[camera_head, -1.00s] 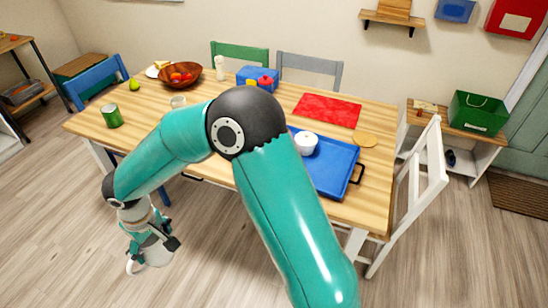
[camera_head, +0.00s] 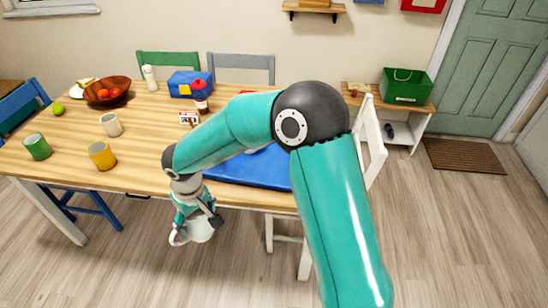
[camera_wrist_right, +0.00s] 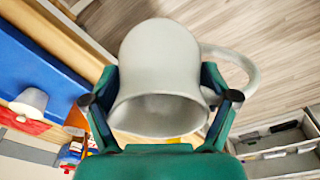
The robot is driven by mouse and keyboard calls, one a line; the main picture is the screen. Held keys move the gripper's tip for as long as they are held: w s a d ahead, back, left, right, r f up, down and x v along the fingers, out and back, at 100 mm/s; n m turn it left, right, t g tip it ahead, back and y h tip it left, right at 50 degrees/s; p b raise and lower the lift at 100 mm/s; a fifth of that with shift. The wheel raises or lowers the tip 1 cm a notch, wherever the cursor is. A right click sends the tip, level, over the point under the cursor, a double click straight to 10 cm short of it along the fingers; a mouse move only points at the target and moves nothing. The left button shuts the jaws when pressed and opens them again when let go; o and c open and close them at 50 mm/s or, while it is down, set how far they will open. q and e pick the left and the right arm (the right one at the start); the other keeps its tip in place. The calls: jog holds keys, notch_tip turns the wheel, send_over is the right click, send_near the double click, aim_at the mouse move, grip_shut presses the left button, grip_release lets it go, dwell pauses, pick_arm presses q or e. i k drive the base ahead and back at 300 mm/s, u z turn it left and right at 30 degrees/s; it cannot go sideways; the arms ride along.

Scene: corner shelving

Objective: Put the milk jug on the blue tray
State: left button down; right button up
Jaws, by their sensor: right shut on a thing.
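The milk jug (camera_head: 200,231) is pale grey-white with a loop handle. My right gripper (camera_head: 207,212) is shut on it and holds it in front of the table's front edge, with floor behind it in the head view. In the right wrist view the jug (camera_wrist_right: 160,50) sits between the fingers, its open mouth towards the gripper and its handle to the right. The blue tray (camera_head: 245,172) lies on the table, partly hidden by my right arm. The tray (camera_wrist_right: 40,60) also shows at the left of the wrist view, apart from the jug. My left gripper is not in view.
A white bowl (camera_wrist_right: 31,100) stands on the tray. A white chair (camera_head: 372,140) is at the right end. My arm hides the table's right part.

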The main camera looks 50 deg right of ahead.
aim_at(273, 172)
jog(key=z, duration=0.7)
jog(key=i, duration=0.7)
jog(key=z, duration=0.25)
jog(key=i, duration=0.35)
jog(key=u, duration=0.2)
jog(key=k, duration=0.9)
jog(key=z, duration=0.2)
jog(key=i, duration=0.9)
jog(key=u, duration=0.1)
